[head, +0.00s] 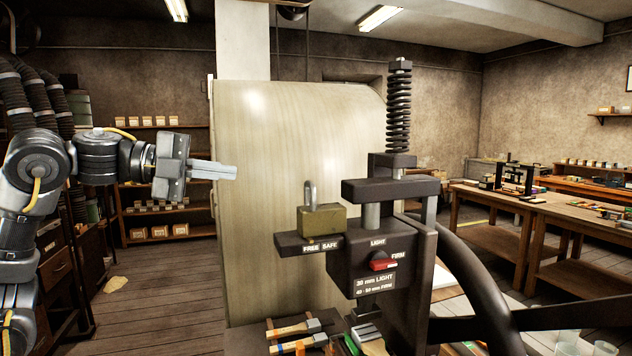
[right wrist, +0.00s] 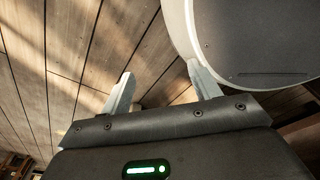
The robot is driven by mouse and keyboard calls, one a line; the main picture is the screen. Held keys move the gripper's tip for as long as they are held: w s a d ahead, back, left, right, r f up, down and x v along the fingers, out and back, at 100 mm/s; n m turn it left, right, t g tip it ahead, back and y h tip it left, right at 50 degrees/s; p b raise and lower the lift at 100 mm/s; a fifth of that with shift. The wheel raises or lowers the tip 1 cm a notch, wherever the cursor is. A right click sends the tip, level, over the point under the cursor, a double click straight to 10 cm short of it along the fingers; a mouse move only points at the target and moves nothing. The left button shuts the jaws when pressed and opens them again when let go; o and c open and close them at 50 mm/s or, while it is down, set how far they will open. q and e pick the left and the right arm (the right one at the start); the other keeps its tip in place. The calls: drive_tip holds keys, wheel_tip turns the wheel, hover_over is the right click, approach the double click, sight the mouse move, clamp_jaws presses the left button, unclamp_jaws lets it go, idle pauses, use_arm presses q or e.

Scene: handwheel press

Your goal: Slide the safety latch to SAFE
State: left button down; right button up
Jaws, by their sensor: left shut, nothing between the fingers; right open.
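The safety latch (head: 321,221) is a brass-coloured padlock-like block with a grey shackle. It sits on a dark shelf on the left side of the press (head: 385,190), above the labels FREE and SAFE. The block spans above both labels, so I cannot tell exactly which one it is set to. My left gripper (head: 236,173) is shut and empty, up and to the left of the latch and clear of it. In the right wrist view my right gripper (right wrist: 157,85) is open and empty above the wooden floor. The right gripper is not in the head view.
A red selector (head: 382,261) marked LIGHT and FIRM is on the press front. A large pale cylinder-shaped panel (head: 290,130) stands behind the press. Tools with wooden handles (head: 295,330) lie below it. In the right wrist view a round white-rimmed base (right wrist: 188,45) is close to the fingers.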

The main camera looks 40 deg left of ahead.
use_arm(q)
drive_tip(key=s, duration=0.1)
drive_tip(key=p, duration=1.1)
approach(307, 184)
drive_tip(key=r+x, duration=0.1)
drive_tip(key=x, duration=0.4)
drive_tip(key=shift+w+d+f, duration=0.45)
drive_tip(key=shift+w, duration=0.15)
drive_tip(key=shift+w+d+f, duration=0.1)
drive_tip(key=shift+w+f, duration=0.05)
use_arm(e)
wheel_tip(307, 184, up, 11)
drive_tip(key=s, duration=0.2)
drive_tip(key=shift+s+a+r, duration=0.15)
drive_tip(key=shift+s, duration=0.1)
